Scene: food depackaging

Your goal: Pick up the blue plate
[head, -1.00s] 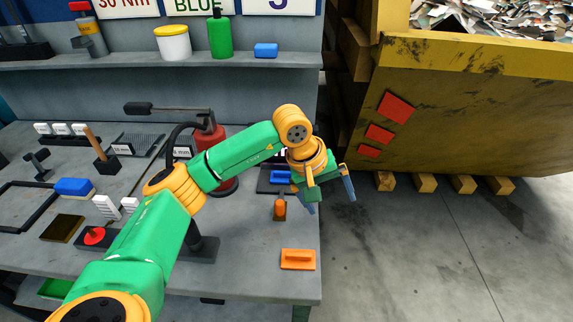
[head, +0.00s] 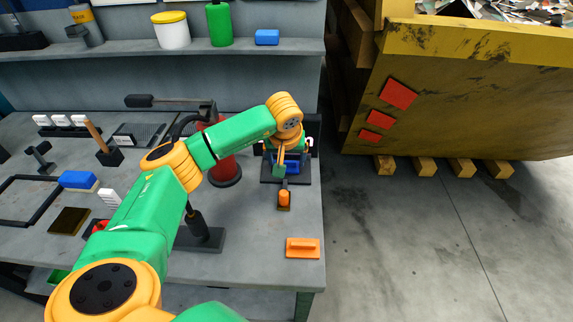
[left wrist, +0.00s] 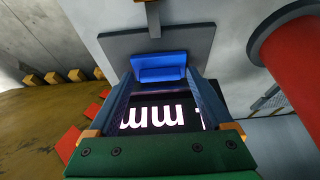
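The blue plate (head: 292,167) is small and sits on a dark grey stand (head: 271,180) at the right of the bench, partly hidden by my left gripper (head: 279,168). In the left wrist view the blue plate (left wrist: 158,66) lies ahead, between the ends of the two fingers of my left gripper (left wrist: 160,80). The fingers are apart, one on each side of it. Whether they touch it I cannot tell. A dark display with white "mm" lettering (left wrist: 160,115) shows between the fingers. My right gripper is not in view.
A red cylinder (head: 222,165) stands close left of the stand. An orange knob (head: 284,197) and an orange handled block (head: 303,248) are nearer me. The bench's right edge is close by, with a large yellow container (head: 480,105) beyond it.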

